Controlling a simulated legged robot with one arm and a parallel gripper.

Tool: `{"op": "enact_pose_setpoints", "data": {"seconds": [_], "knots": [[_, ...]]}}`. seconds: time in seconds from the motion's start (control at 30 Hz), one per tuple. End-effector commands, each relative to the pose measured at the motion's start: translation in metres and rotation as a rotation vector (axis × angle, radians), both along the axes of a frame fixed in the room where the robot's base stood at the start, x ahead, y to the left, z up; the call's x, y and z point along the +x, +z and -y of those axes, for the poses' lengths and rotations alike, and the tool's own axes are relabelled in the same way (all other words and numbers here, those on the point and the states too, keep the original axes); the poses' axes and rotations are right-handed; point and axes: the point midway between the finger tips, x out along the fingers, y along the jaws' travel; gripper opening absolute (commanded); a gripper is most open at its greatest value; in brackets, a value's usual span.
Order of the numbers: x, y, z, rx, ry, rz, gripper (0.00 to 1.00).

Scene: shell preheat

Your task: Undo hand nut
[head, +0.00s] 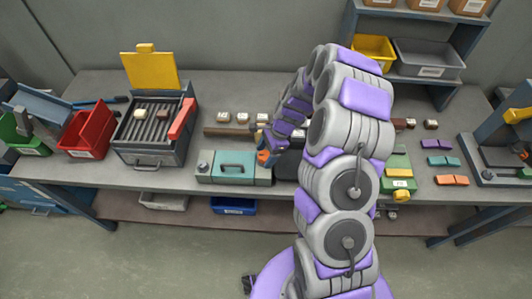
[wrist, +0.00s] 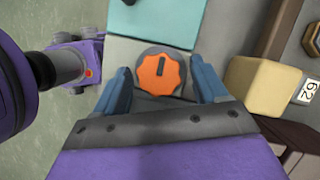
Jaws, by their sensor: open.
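The orange hand nut (wrist: 160,75), a lobed knob with a dark slot mark, sits on a dark round base in the wrist view. My gripper (wrist: 160,66) is open, with one blue finger on each side of the nut. Small gaps show between the fingers and the knob, so it does not look clamped. In the head view my gripper (head: 266,152) is at the right end of the grey and teal box (head: 205,175), and a bit of orange shows there. My arm hides much of that area. The teal part (wrist: 155,22) lies beyond the nut in the wrist view.
A tan block (wrist: 262,88) stands close to the right finger, near a "62" tag (wrist: 310,90). On the workbench (head: 100,178) are a grilled unit with raised yellow lid (head: 150,70), a red bin (head: 88,132) and several small coloured blocks at right. A shelf rack (head: 400,20) stands behind.

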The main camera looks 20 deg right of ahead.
Motion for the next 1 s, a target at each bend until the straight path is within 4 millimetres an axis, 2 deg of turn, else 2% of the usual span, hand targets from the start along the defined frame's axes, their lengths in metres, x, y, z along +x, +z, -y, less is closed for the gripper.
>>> {"op": "enact_pose_setpoints", "data": {"seconds": [0.13, 0.7, 1.0], "knots": [[0.0001, 0.0003, 0.0001, 0.000, 0.000, 0.000, 0.70], [0.0008, 0.0003, 0.0004, -0.001, 0.000, 0.001, 0.16], [0.0016, 0.0006, 0.0005, -0.002, 0.037, 0.002, 0.16]]}}
